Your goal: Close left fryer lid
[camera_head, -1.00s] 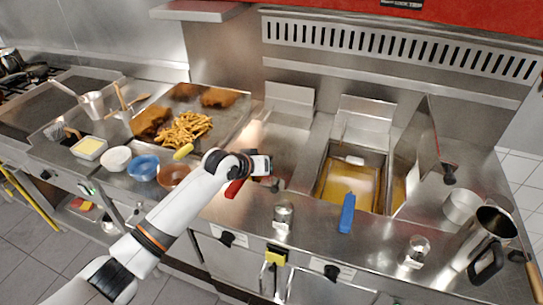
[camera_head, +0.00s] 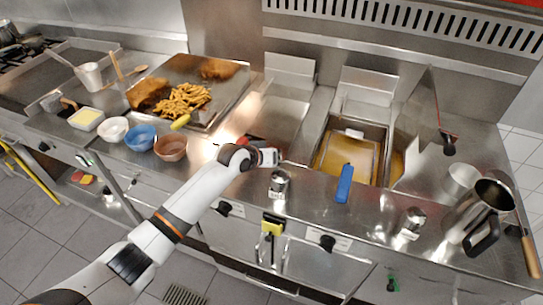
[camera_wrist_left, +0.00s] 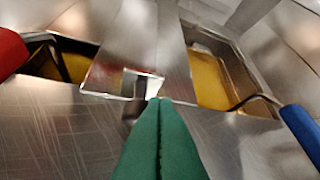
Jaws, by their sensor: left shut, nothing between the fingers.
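The left fryer lid (camera_head: 277,112) is a plain steel sheet over the left fryer in the head view. The wrist view shows its bent front edge (camera_wrist_left: 118,96), with oil (camera_wrist_left: 72,62) visible beside it, so the fryer is not fully covered there. My left gripper (camera_head: 273,157) is at the left fryer's front edge. Its green fingers (camera_wrist_left: 158,105) are shut and empty, with tips close to the lid's front corner; I cannot tell whether they touch. A red handle (camera_head: 243,141) sticks out beside my wrist. My right gripper is not in view.
The open middle fryer (camera_head: 322,150) holds oil and a blue-handled basket (camera_head: 344,184). An upright steel panel (camera_head: 425,115) stands right of it. Bowls (camera_head: 171,147) and a tray of fries (camera_head: 207,122) are left.

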